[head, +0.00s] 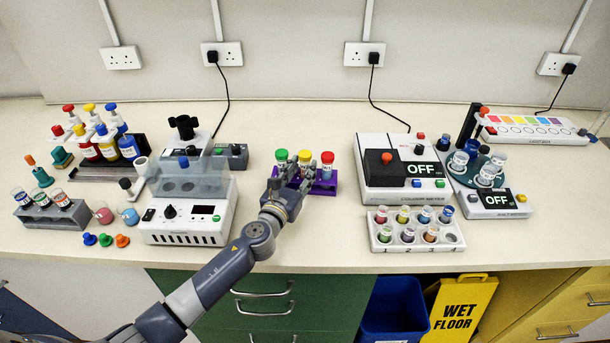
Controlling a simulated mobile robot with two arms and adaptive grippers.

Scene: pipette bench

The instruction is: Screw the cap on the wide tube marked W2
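A grey rack (52,216) at the left holds three uncapped tubes (40,197) with labels too small to read, so I cannot tell which is W2. Three loose caps lie on the bench to the right of that rack: blue (90,239), green (105,240) and orange (122,241). A purple rack (325,187) in the middle holds tubes with green (281,155), yellow (304,155) and red (327,157) caps. My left gripper (291,172) is in front of the purple rack and partly hides its tubes. Whether its fingers hold anything is unclear. My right gripper is not in view.
A white device with a clear lid (190,220) stands between the grey rack and my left gripper. Two flasks (104,215) stand near the loose caps. A colour meter (400,168) and a white vial tray (417,243) are to the right. The bench front near the middle is clear.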

